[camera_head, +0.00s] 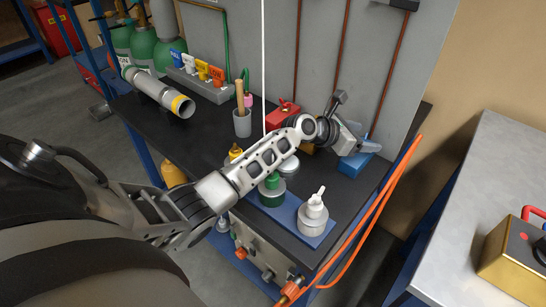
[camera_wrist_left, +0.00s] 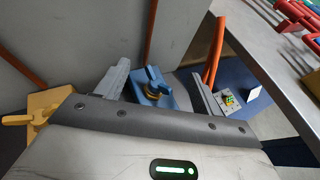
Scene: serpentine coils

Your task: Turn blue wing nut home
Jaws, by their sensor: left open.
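The blue wing nut (camera_wrist_left: 154,82) sits on a brass-coloured stud on a blue block in the left wrist view. It lies between the two fingers of my left gripper (camera_wrist_left: 162,88), which are apart on either side of it. I cannot tell whether either finger touches it. In the head view my left gripper (camera_head: 350,138) reaches over the blue block (camera_head: 355,165) at the right end of the dark bench, by the grey panel. The gripper hides most of the wing nut there. My right gripper is not in view.
A yellow wing nut (camera_wrist_left: 18,120) on its block stands to the left in the wrist view. A red block (camera_head: 283,111) stands farther back. Orange hoses (camera_head: 385,196) hang at the bench's right edge. Bottles stand on a blue tray (camera_head: 318,239) in front.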

